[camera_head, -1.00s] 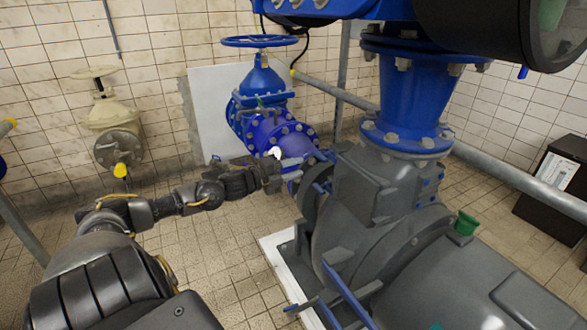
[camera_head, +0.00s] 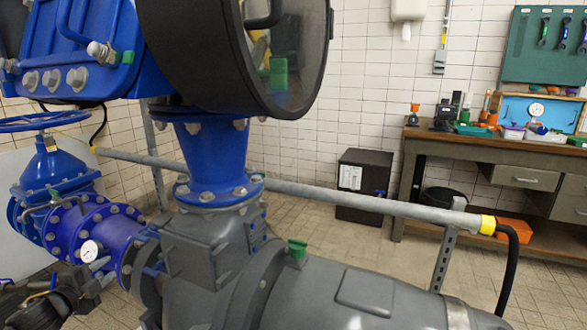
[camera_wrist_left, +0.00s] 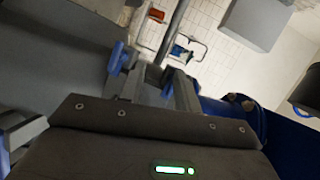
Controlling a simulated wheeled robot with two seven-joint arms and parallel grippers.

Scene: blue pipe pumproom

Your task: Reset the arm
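My left arm comes in at the lower left of the head view. Its dark gripper (camera_head: 98,272) is by the blue pipe, just below a round white-faced gauge (camera_head: 90,250). I cannot tell whether it touches the pipe. In the left wrist view the gripper's dark body with a green light fills the bottom, and grey finger parts (camera_wrist_left: 160,90) reach up from it. The spacing of the fingertips is unclear, and I see no held object. My right arm and gripper are out of view.
A grey pump (camera_head: 215,265) with a blue flanged pipe (camera_head: 215,155) stands close in front. A blue handwheel valve (camera_head: 55,165) is at left. A grey rail (camera_head: 330,195) crosses behind.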

